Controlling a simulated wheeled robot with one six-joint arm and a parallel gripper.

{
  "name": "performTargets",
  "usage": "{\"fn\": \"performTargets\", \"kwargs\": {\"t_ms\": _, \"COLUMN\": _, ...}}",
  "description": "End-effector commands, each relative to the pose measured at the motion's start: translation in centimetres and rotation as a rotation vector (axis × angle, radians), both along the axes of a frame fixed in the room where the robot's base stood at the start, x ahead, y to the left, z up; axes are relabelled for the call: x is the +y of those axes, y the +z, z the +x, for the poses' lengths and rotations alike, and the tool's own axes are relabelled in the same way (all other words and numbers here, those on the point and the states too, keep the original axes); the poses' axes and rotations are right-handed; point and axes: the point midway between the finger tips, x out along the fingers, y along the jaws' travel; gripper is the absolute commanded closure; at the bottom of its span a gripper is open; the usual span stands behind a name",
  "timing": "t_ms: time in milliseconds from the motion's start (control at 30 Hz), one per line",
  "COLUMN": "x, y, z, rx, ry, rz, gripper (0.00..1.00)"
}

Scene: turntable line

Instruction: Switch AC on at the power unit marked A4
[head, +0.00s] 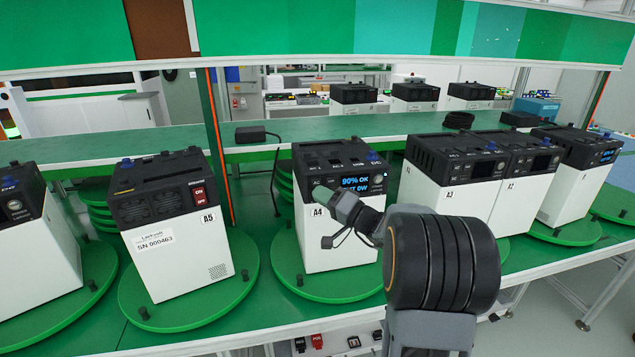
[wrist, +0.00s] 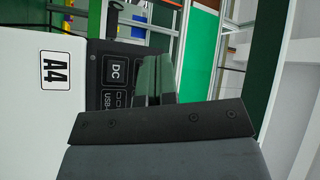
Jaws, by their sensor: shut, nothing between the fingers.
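The power unit marked A4 (head: 335,245) stands on a round green turntable (head: 300,283) in the middle of the head view. It has a white body, a black top and a lit display (head: 362,182) reading 90% OK. Its A4 label (wrist: 55,70) appears sideways in the wrist view, beside a black panel with a DC marking (wrist: 116,70) and USB text. My gripper (head: 322,194) is shut and empty, with its greenish tips in front of the A4 unit's dark upper front. In the wrist view the fingers (wrist: 152,68) overlap this panel. Contact cannot be told.
Unit A5 (head: 195,245), with a red ON/OFF switch (head: 200,195), stands to the left. Units A3 (head: 450,195) and A2 (head: 512,195) stand close on the right. A black adapter (head: 250,134) lies on the shelf behind.

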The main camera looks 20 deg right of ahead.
Motion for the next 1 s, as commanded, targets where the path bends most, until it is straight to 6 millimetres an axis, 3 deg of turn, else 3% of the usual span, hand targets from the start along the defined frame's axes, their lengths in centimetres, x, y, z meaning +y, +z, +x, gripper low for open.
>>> {"fn": "performTargets", "kwargs": {"t_ms": 300, "x": -0.3, "y": -0.1, "z": 1.4, "rx": 0.0, "ry": 0.0, "rz": 0.0, "gripper": 1.0}}
{"fn": "performTargets", "kwargs": {"t_ms": 1000, "x": -0.3, "y": 0.0, "z": 1.5, "rx": 0.0, "ry": -0.001, "rz": 0.0, "gripper": 1.0}}
